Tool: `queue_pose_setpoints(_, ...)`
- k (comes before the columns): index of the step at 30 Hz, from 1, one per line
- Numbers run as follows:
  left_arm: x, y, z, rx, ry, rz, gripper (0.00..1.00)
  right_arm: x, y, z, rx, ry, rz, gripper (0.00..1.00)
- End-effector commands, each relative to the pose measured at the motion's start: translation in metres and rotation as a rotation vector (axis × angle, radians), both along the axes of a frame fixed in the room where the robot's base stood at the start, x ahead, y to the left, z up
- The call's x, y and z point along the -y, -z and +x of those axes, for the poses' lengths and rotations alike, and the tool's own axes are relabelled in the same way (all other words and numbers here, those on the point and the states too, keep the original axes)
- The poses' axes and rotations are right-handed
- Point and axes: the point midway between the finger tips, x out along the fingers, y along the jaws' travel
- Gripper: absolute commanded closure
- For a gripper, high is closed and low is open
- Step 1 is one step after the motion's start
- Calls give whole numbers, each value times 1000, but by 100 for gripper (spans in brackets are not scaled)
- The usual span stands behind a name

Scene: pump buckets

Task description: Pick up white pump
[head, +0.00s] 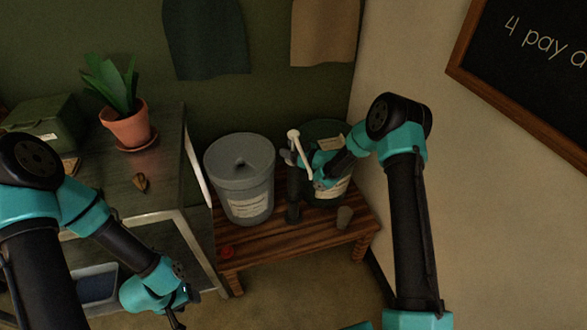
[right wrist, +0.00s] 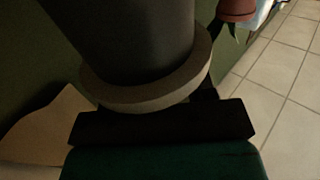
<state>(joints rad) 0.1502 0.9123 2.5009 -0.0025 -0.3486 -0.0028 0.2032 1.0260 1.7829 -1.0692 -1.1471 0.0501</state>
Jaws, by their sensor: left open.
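The white pump (head: 299,145) stands tilted at the green bucket on the right part of the wooden bench, its pale stem running down toward my right gripper. My right gripper (head: 294,205) is at the pump, between the grey and green buckets, and its arm hides part of the pump and bucket. In the right wrist view a dark grey cylinder with a pale ring (right wrist: 150,95) fills the space right at the gripper; the grip itself is hidden. My left gripper (head: 180,305) is open and empty at the lower left, apart from the pump.
A grey lidded bucket (head: 240,190) and a green bucket (head: 325,132) stand on the wooden bench (head: 270,245). A potted plant (head: 126,128) stands on the left cabinet (head: 165,190).

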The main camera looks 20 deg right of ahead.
Motion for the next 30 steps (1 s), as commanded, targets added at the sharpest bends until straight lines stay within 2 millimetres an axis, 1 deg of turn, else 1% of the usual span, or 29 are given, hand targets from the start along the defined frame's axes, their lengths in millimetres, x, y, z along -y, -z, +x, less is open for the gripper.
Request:
queue_pose_setpoints(1,0,0,0,0,0,0,47,0,0,0,0,0,0,54)
queue_pose_setpoints(2,0,0,0,0,0,0,47,0,0,0,0,0,0,57)
queue_pose_setpoints(15,0,0,0,0,0,0,47,0,0,0,0,0,0,99)
queue_pose_setpoints(30,0,0,0,0,0,0,47,0,-2,0,1,0,0,100)
